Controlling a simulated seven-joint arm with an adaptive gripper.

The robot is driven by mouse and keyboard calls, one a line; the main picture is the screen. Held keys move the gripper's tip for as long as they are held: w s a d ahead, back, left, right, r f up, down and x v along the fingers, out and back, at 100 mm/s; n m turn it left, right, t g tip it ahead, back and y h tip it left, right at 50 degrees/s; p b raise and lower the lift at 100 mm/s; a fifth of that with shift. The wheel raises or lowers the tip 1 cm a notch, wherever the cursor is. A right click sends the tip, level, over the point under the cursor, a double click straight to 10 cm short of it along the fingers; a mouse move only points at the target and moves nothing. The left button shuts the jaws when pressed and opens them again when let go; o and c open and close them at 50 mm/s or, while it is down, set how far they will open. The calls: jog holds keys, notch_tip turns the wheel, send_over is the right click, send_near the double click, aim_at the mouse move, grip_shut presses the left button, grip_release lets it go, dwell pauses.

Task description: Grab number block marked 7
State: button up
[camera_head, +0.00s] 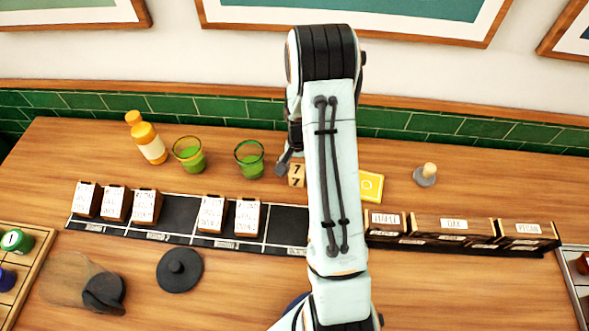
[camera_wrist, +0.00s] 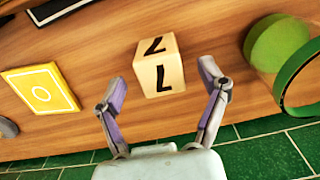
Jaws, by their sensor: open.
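The number block (camera_wrist: 160,66) is a pale wooden cube with a dark 7 on each of two visible faces. In the wrist view it lies on the wooden table just beyond my gripper's fingertips, centred between them and not touching. My gripper (camera_wrist: 163,88) is open and empty, its two fingers spread to either side of the block's near end. In the head view the block (camera_head: 297,175) stands at the back middle of the table, beside my arm. My arm hides part of the gripper and the table there.
A yellow card (camera_head: 370,187) lies right of the block. Green glasses (camera_head: 249,159) (camera_head: 189,155) and an orange bottle (camera_head: 147,138) stand to its left. A black tray (camera_head: 180,215) with small labelled boxes runs in front. A green-tiled wall (camera_head: 230,108) rises behind.

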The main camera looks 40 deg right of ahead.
aim_at(297, 170)
jog(key=shift+f, duration=1.7)
jog(key=c, duration=1.2)
jog(key=shift+c, duration=0.2)
